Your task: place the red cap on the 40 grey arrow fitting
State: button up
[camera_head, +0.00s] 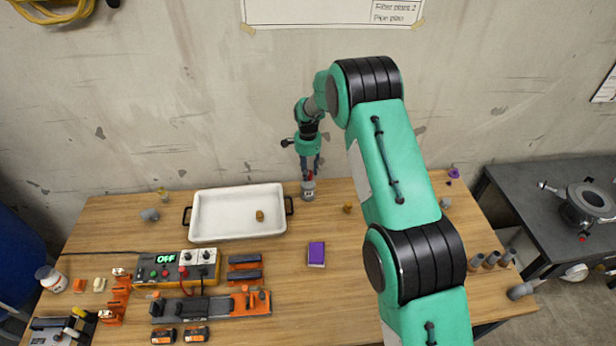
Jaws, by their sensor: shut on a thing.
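My gripper (310,168) points down at the back of the wooden table, just right of the white tray. It is shut on the small red cap (309,177), which shows between its fingertips. Directly below stands a grey fitting (308,190) with a small dark marking, too small to read for certain. The cap appears at the top of this fitting. I cannot tell from this view whether the two touch or a small gap is left.
The white tray (205,232) with dark handles holds a small brass-coloured piece (260,216). A purple box (316,254) lies in front. A control box (175,268) and orange clamps (250,301) fill the front left. Several grey pipe pieces (490,259) stand at the right.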

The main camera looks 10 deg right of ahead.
jog(key=shift+f, duration=1.45)
jog(key=shift+f, duration=0.1)
jog(key=o, duration=0.8)
notch_tip(320, 180, up, 12)
jog(key=shift+r, duration=0.1)
